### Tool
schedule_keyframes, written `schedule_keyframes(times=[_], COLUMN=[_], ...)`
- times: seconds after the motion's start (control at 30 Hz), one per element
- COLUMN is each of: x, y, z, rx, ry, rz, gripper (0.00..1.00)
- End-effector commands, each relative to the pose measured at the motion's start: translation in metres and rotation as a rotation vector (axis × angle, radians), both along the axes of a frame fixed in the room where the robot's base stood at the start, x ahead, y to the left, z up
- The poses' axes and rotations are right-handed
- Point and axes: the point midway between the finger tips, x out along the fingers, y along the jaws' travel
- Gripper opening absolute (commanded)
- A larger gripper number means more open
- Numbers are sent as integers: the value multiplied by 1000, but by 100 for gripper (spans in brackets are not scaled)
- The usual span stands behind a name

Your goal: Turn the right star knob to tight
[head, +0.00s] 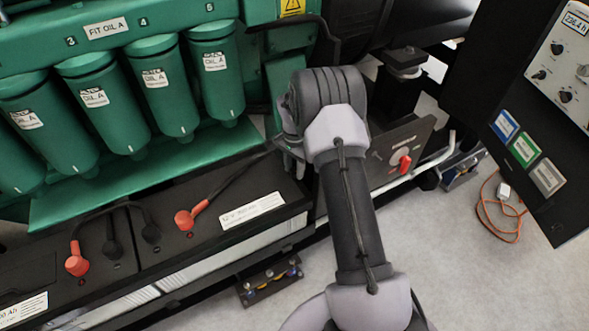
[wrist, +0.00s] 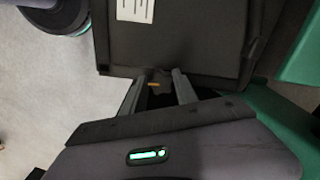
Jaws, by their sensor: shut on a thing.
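In the wrist view my gripper (wrist: 163,76) has its two grey fingers reaching up to the edge of a black box. Its jaws are shut on a small dark knob (wrist: 159,92), which I take to be the right star knob. A small orange mark shows on or beside it. The fingers and shadow hide most of its shape, so its turn angle cannot be read. In the head view my arm covers the middle of the scene, and the gripper and knob are mostly hidden behind it beside the battery box.
Black battery boxes (head: 150,262) with red-capped terminals stand along the front. Green filters (head: 160,85) hang above them. A panel with a red rotary switch (head: 401,160) is right of my arm. A dark control cabinet (head: 480,110) stands far right. An orange cable (head: 490,222) lies on open floor.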

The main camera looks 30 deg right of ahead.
Motion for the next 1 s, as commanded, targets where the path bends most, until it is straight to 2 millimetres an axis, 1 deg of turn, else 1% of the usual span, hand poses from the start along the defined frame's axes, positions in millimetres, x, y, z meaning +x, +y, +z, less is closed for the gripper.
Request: schedule_keyframes(times=[0.23, 0.67, 0.7, 0.8, 1.0], x=[0, 0, 0, 0, 0], y=[0, 0, 0, 0, 0], z=[0, 0, 0, 0, 0], rx=[0, 0, 0, 0, 0], ry=[0, 0, 0, 0, 0], rz=[-50, -58, -58, -57, -56], gripper=[0, 0, 39, 57, 57])
